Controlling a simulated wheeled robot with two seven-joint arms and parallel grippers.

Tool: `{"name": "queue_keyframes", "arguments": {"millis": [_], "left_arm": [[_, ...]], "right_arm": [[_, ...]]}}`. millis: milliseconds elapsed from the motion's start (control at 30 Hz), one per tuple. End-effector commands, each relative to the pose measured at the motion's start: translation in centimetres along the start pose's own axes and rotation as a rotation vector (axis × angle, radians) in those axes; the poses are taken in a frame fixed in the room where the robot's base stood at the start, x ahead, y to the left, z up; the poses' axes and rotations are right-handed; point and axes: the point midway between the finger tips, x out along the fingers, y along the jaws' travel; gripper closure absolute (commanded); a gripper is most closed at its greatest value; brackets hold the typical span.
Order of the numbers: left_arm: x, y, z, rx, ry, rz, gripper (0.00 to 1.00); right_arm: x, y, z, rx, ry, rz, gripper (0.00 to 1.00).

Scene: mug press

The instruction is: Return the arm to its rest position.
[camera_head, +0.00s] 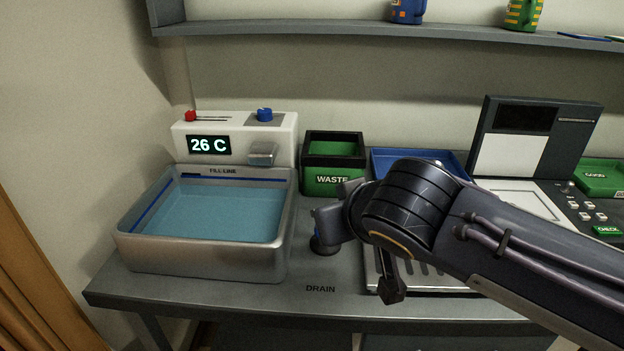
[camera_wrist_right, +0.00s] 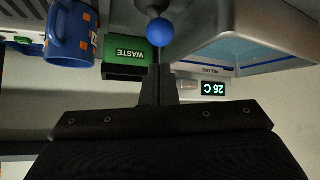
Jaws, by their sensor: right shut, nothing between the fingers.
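My right arm (camera_head: 410,205) comes in from the right in the head view and reaches over the counter, its wrist end above the area by the DRAIN label. My right gripper (camera_wrist_right: 158,72) is shut and empty in the wrist view, which is upside down. Its fingertips appear right beside a blue ball knob (camera_wrist_right: 160,33) on a grey stem; I cannot tell whether they touch it. In the head view the fingers are not clearly visible at the wrist's far end. My left gripper is not in view.
A water tank (camera_head: 127,235) with a 26 C display stands left. The green WASTE bin (camera_head: 334,180) is behind the wrist. A blue mug (camera_wrist_right: 70,35) shows in the wrist view. The arm partly covers a blue tray (camera_head: 385,157) and slotted grate (camera_head: 430,284). A shelf (camera_head: 290,30) runs above.

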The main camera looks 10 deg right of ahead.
Motion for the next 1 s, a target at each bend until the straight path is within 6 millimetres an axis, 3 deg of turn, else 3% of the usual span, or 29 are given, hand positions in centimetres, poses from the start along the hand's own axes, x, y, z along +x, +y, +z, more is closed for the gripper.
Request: {"name": "queue_keyframes", "arguments": {"millis": [133, 267, 400, 600, 633, 700, 1000], "left_arm": [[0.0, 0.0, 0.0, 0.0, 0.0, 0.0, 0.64], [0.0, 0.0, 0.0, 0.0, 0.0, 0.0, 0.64], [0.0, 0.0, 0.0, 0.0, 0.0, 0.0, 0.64], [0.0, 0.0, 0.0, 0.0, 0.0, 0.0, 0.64], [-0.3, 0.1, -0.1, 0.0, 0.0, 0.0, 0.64], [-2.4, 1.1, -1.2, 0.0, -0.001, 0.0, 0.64], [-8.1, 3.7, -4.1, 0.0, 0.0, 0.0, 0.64]], "right_arm": [[0.5, 3.6, 6.2, 0.07, -0.13, -0.006, 1.0], [0.2, 5.5, 13.0, 0.166, -0.25, -0.054, 1.0], [-0.4, 5.6, 19.1, 0.282, -0.329, -0.124, 1.0], [-1.3, 3.6, 25.4, 0.462, -0.354, -0.236, 1.0], [-1.6, 3.3, 25.6, 0.482, -0.351, -0.249, 1.0], [-3.2, 3.6, 23.2, 0.463, -0.353, -0.25, 1.0], [-7.6, 4.2, 17.9, 0.46, -0.354, -0.249, 1.0]]}}
